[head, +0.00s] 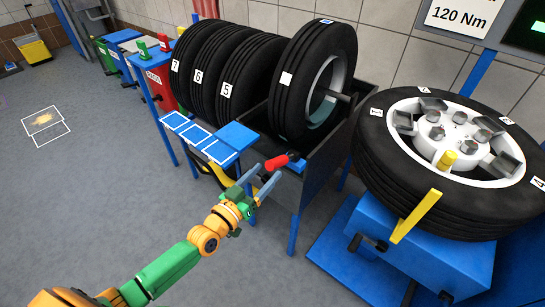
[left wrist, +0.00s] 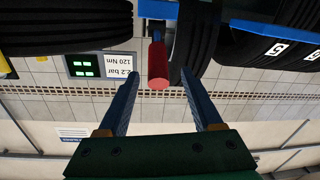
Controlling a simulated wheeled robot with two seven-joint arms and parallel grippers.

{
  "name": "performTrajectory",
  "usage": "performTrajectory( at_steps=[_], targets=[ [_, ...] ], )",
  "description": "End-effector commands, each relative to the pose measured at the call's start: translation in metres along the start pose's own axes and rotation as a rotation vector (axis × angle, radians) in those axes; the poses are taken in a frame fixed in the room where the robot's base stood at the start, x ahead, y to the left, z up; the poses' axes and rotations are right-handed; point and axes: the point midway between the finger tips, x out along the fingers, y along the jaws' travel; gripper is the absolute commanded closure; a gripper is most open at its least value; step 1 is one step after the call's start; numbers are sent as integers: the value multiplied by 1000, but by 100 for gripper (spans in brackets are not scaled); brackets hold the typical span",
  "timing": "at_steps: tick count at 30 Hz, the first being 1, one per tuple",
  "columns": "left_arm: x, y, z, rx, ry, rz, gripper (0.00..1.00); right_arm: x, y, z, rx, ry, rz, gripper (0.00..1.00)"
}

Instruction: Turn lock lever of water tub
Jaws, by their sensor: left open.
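The lock lever (head: 278,162) has a red cylindrical handle and sticks out from the end of the dark water tub (head: 318,160), which stands on blue legs. My left gripper (head: 262,178) is open, with its blue fingers pointing at the lever from the front. In the left wrist view, the red handle (left wrist: 158,72) shows between the two fingertips, beyond or level with them; I cannot tell whether it touches either one. Nothing is gripped. My right gripper is not in view.
Numbered tires (head: 225,80) line the rack behind, and one tire (head: 315,80) stands in the tub. A blue panel (head: 237,136) and yellow part (head: 222,176) are close left of the gripper. A wheel (head: 375,150) lies on a blue stand at right. The floor at left is mostly clear.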

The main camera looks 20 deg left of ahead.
Motion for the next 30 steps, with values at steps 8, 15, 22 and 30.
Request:
performTrajectory(
  at_steps=[8, 15, 22, 30],
  targets=[
    [46, 0, 2, 0, 0, 0, 33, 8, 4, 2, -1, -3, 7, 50],
    [55, 0, 1, 0, -3, 0, 33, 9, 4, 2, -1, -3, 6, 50],
    [54, 0, 1, 0, -3, 0, 66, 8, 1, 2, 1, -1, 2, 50],
    [54, 0, 1, 0, -3, 0, 100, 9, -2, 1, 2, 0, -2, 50]
  ],
)
